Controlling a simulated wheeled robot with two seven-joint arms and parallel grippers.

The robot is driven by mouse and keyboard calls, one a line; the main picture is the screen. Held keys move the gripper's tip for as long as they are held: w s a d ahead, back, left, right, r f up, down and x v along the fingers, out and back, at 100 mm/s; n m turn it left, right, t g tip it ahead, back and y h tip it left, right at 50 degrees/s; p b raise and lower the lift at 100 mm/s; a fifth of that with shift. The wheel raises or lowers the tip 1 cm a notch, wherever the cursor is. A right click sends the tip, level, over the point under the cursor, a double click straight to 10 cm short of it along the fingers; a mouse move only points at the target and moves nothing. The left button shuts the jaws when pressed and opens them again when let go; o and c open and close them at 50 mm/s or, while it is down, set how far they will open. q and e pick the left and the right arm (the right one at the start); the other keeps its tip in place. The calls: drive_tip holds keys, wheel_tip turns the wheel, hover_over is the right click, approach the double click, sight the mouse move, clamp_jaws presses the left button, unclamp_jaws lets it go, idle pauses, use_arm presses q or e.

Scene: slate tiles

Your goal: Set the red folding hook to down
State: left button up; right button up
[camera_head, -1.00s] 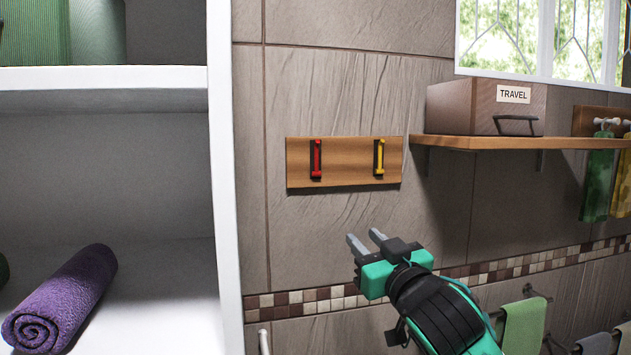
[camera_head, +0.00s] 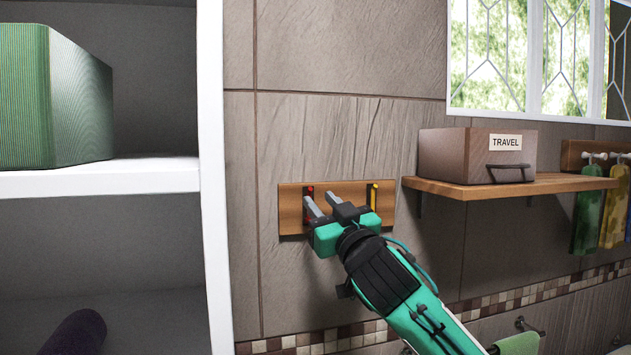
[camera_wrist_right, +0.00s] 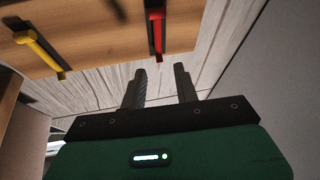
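The red folding hook (camera_head: 310,190) is on a wooden wall board (camera_head: 290,215). In the head view only its top end shows clearly; my right gripper hides the rest. In the right wrist view the red hook (camera_wrist_right: 158,35) is a bar lying along its dark backing. My right gripper (camera_head: 318,199) is in front of the board, its fingers at the red hook in the picture. In the wrist view the fingers (camera_wrist_right: 160,73) are apart with nothing between them, and the hook is beyond their tips. I cannot tell if they touch it. My left gripper is not in view.
A yellow hook (camera_head: 374,197) is on the same board, right of the red one; it also shows in the wrist view (camera_wrist_right: 40,50). A wooden shelf (camera_head: 470,188) with a TRAVEL box (camera_head: 450,155) is to the right. A white cabinet (camera_head: 213,200) edge stands left.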

sight(312, 191)
drive_tip(key=shift+p+x, duration=0.65)
drive_tip(key=shift+x, duration=0.95)
clamp_jaws()
